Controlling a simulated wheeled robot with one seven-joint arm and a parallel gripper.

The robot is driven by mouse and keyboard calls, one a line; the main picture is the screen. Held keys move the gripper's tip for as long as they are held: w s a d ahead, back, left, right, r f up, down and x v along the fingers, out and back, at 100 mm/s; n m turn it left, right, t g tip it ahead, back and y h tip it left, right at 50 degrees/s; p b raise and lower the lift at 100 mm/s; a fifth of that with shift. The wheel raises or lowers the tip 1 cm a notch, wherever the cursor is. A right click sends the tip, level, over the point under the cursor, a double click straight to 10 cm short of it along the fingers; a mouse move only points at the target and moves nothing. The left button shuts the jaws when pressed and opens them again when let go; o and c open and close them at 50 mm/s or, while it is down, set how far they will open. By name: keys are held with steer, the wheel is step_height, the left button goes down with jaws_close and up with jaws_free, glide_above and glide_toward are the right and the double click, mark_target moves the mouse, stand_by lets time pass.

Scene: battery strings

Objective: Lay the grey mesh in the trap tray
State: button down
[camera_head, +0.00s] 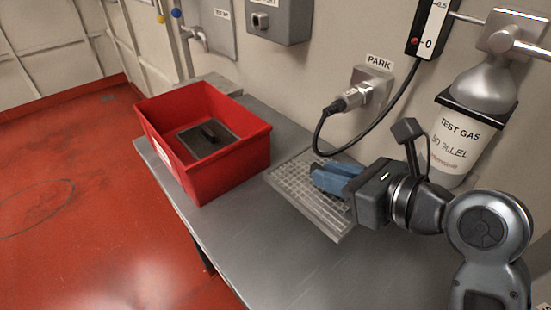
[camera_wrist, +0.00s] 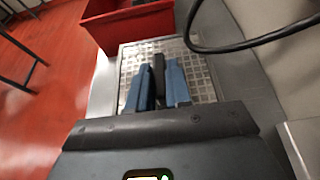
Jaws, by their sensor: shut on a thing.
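The grey mesh (camera_head: 290,178) is a light grid panel on the grey bench, beside the red bin. It also shows in the wrist view (camera_wrist: 200,75), under my fingers. My gripper (camera_head: 322,180) is over the mesh, its blue fingers shut on a dark upright bar (camera_wrist: 159,70) that looks like the mesh's handle. The fingers hide the bar's foot, so I cannot see how it joins the mesh. A pale rim frames the grid and may be the trap tray; I cannot tell tray from mesh, or whether the mesh lies flat in it.
A red bin (camera_head: 235,165) left of the mesh holds a dark flat panel (camera_head: 203,140) with a black handle. A black cable (camera_head: 318,135) loops from the PARK socket (camera_head: 370,88) close behind the mesh. The front bench (camera_head: 250,245) is clear.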

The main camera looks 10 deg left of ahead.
steer(key=f, duration=0.3)
steer(key=w+f, duration=0.1)
steer(key=f, duration=0.1)
steer(key=shift+a+f+b, duration=0.1)
steer(key=shift+f+b, duration=0.15)
steer(key=shift+b, duration=0.1)
steer(key=shift+f, duration=2.15)
steer(key=shift+f, duration=0.1)
steer(key=c, duration=1)
jaws_free()
steer(key=shift+c, duration=0.2)
